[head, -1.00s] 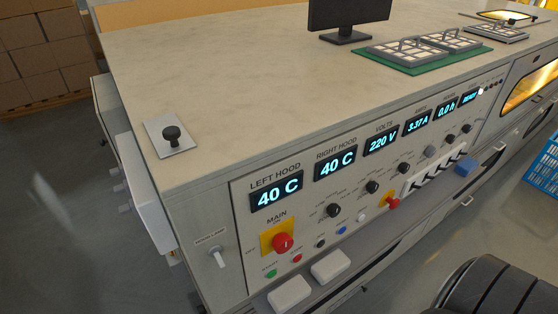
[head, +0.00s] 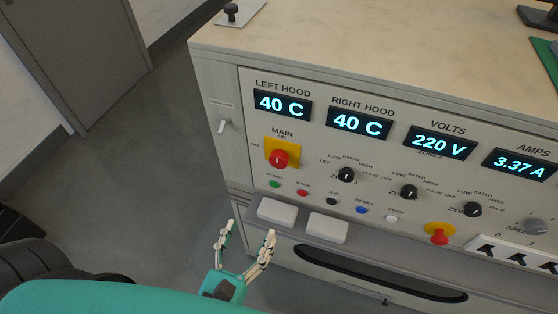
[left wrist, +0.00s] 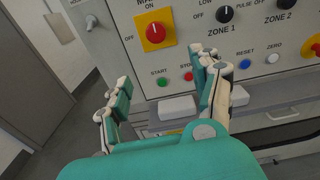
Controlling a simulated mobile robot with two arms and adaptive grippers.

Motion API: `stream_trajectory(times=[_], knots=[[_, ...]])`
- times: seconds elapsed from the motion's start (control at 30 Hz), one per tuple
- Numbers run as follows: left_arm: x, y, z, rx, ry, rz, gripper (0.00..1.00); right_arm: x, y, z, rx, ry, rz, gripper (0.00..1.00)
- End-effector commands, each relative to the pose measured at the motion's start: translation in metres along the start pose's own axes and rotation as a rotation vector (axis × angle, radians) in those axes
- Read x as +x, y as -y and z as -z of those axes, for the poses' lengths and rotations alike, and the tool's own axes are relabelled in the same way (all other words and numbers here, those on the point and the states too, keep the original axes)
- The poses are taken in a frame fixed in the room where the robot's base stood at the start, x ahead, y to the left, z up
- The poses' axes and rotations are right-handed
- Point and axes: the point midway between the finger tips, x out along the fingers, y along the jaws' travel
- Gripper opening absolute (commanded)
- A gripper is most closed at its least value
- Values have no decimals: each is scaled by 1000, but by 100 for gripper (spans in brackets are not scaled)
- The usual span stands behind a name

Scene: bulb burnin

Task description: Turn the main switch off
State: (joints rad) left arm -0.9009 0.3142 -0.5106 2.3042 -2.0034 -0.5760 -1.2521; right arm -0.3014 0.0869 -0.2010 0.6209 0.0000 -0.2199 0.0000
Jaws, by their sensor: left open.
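The main switch (head: 278,158) is a red rotary knob on a yellow plate at the panel's left, under the word MAIN. In the left wrist view the switch (left wrist: 155,33) shows its white mark pointing up toward ON, with OFF to its left. My left gripper (head: 250,236) is open and empty, below and a little left of the switch in the head view, apart from the panel. In the left wrist view its fingers (left wrist: 165,88) stand spread below the switch. My right gripper is not in view.
Green start (head: 275,184) and red stop (head: 302,192) buttons sit just below the switch. Two pale blocks (head: 277,211) (head: 327,228) stick out beneath them. A red knob on yellow (head: 438,234) is further right. A lamp toggle (head: 224,125) is on the left side.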

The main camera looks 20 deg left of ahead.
Motion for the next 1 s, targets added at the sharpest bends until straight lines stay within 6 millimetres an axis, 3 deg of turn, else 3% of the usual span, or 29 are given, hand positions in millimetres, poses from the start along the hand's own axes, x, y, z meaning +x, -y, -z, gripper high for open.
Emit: stream_trajectory(times=[0.1,0.27,0.7,1.0], knots=[[2,1,-20,43,41,0,64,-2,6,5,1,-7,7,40],[23,1,-25,46,46,-3,64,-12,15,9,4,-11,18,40],[119,1,-30,42,45,-2,64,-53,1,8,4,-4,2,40],[164,1,-27,43,41,0,64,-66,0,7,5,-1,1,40]])
